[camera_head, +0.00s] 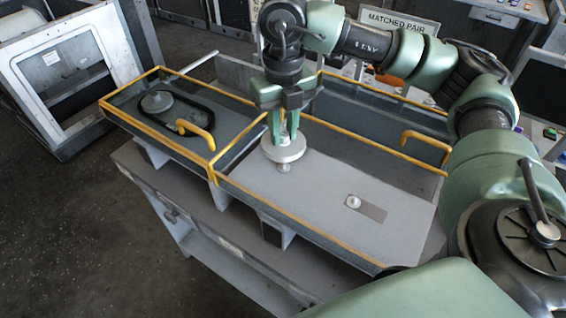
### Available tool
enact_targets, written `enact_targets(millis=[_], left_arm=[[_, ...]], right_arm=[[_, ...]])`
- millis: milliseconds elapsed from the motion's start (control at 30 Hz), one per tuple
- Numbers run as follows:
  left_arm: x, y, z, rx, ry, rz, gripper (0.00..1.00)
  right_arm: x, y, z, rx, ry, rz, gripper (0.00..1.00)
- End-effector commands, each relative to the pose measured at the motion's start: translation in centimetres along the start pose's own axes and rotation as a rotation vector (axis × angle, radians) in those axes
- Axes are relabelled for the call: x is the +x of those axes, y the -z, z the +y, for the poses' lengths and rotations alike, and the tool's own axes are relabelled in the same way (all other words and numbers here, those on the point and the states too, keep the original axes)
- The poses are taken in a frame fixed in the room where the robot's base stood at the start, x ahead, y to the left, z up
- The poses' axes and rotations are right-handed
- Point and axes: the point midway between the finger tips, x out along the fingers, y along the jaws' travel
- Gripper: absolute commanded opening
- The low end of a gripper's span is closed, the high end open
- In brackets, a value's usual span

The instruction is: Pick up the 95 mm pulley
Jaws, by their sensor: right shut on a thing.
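A light grey round pulley (283,152) with a short hub below it is in the larger tray on the right. My right gripper (286,128) points straight down, its green fingers shut on the top of this pulley. I cannot tell whether the hub touches the tray floor. No size marking is readable on either pulley. My left gripper is not in view.
The larger tray (310,225) has yellow rims and a yellow handle (425,146). The left tray (125,111) also has a yellow handle. A "MATCHED PAIR" sign (398,27) stands behind.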

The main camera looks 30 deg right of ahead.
Motion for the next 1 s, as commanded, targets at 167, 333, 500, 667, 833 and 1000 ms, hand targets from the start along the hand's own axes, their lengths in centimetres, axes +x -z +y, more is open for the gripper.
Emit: enact_targets(millis=[167, 333, 500, 667, 833, 1000], left_arm=[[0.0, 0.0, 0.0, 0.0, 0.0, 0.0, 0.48], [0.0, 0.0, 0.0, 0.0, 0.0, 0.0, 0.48], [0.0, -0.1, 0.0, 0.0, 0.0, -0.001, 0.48], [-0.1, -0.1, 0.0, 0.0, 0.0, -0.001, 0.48], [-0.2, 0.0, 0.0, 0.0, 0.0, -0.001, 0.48], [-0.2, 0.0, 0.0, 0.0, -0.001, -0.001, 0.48]], right_arm=[[-0.3, 1.2, 0.5, -0.003, 0.0, 0.0, 0.0], [-0.7, 2.7, 1.2, -0.003, 0.0, -0.001, 0.0], [-1.0, 4.3, 1.9, -0.003, 0.001, -0.001, 0.0], [-1.4, 5.7, 2.5, -0.003, 0.0, 0.0, 0.0], [-1.8, 7.2, 3.2, -0.003, -0.001, -0.001, 0.0], [-2.0, 8.1, 3.6, -0.001, 0.0, 0.0, 0.0]])
